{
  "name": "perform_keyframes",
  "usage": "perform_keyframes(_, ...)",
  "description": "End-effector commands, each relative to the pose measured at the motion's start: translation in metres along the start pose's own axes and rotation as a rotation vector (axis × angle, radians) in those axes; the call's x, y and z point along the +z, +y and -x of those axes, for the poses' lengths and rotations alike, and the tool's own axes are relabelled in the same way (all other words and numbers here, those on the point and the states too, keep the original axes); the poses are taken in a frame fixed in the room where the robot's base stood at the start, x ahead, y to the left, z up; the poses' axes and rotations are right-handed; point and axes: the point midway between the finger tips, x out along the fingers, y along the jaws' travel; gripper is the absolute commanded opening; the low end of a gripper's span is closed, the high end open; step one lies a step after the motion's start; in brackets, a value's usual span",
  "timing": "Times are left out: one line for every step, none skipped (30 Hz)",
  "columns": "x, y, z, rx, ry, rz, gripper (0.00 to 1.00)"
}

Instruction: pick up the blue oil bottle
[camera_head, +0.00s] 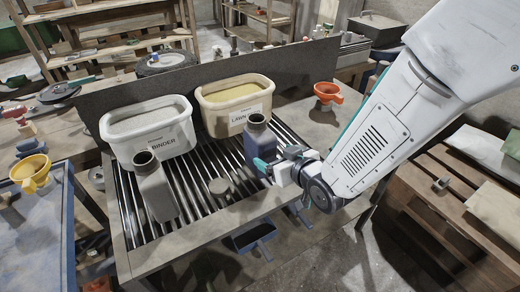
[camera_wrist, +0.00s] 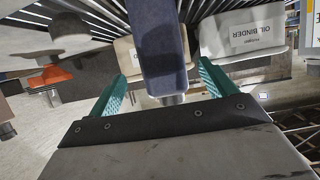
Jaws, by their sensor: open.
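In the wrist view, which looks upside down, the blue bottle (camera_wrist: 158,45) lies between the two spread teal fingers of my gripper (camera_wrist: 162,72). I cannot tell whether either finger touches it. The far side of the bottle is hidden.
An orange funnel (camera_head: 327,92) stands right.

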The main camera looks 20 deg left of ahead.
Motion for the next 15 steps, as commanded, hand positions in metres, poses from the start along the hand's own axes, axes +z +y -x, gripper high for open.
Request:
perform_keyframes(0.000, -0.002, -0.005, -0.004, 0.005, 0.001, 0.84)
perform_keyframes(0.000, -0.003, -0.008, -0.005, 0.007, 0.001, 0.84)
perform_keyframes(0.000, -0.003, -0.012, -0.006, 0.008, 0.001, 0.84)
perform_keyframes(0.000, -0.003, -0.016, -0.006, 0.007, 0.001, 0.84)
perform_keyframes(0.000, -0.003, -0.019, -0.005, 0.008, 0.001, 0.84)
perform_keyframes(0.000, -0.003, -0.024, -0.005, 0.008, 0.001, 0.84)
perform_keyframes(0.000, -0.003, -0.027, -0.005, 0.007, 0.001, 0.84)
perform_keyframes(0.000, -0.003, -0.030, -0.005, 0.007, 0.001, 0.84)
perform_keyframes(-0.001, -0.003, -0.035, -0.004, 0.007, 0.001, 0.84)
perform_keyframes(-0.001, -0.003, -0.039, -0.004, 0.006, 0.001, 0.84)
perform_keyframes(-0.002, -0.003, -0.044, -0.004, 0.006, 0.000, 0.84)
perform_keyframes(-0.002, -0.003, -0.050, -0.003, 0.006, 0.000, 0.84)
perform_keyframes(-0.002, -0.003, -0.055, -0.003, 0.007, 0.000, 0.84)
perform_keyframes(-0.003, -0.003, -0.060, -0.003, 0.008, 0.000, 0.84)
perform_keyframes(-0.003, -0.003, -0.065, -0.003, 0.006, 0.000, 0.84)
